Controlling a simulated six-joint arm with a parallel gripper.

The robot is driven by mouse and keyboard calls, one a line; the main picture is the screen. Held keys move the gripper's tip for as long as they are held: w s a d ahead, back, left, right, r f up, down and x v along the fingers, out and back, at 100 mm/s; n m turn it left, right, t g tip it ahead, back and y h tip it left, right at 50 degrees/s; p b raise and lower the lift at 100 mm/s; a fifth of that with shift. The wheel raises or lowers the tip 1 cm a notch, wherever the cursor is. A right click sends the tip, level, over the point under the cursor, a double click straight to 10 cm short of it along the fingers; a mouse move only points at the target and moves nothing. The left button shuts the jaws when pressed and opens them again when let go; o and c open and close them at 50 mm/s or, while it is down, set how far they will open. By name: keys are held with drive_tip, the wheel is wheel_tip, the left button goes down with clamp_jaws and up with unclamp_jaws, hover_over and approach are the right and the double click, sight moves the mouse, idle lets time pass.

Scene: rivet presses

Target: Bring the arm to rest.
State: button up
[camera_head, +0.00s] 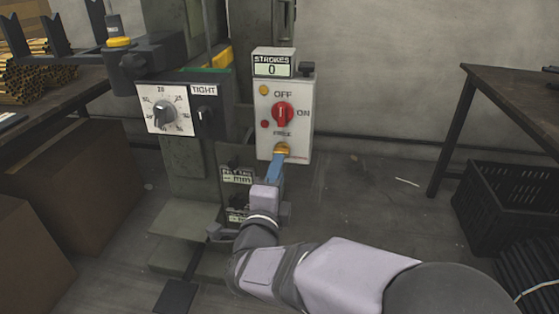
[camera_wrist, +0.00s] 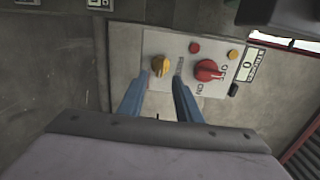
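My gripper (camera_head: 275,165) is at the lower part of the white control box (camera_head: 298,140) of the press, its blue fingers pointing at the yellow knob (camera_head: 281,150). In the wrist view, my gripper (camera_wrist: 157,80) is open, with a clear gap between its two fingers and nothing held. The yellow knob (camera_wrist: 159,66) shows just beyond the fingertips, in line with the gap; whether they touch it I cannot tell. Above it, the red switch (camera_head: 283,115) has its handle upright toward OFF. The strokes counter (camera_head: 272,69) reads 0.
The dial plate (camera_head: 165,110) with a TIGHT label (camera_head: 204,90) stands left of the box. A table (camera_head: 515,90) and black crate (camera_head: 500,205) are at the right. Brown boxes (camera_head: 75,170) stand at the left. The floor between press and crate is mostly free.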

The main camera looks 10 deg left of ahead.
drive_tip(key=shift+s, duration=0.6)
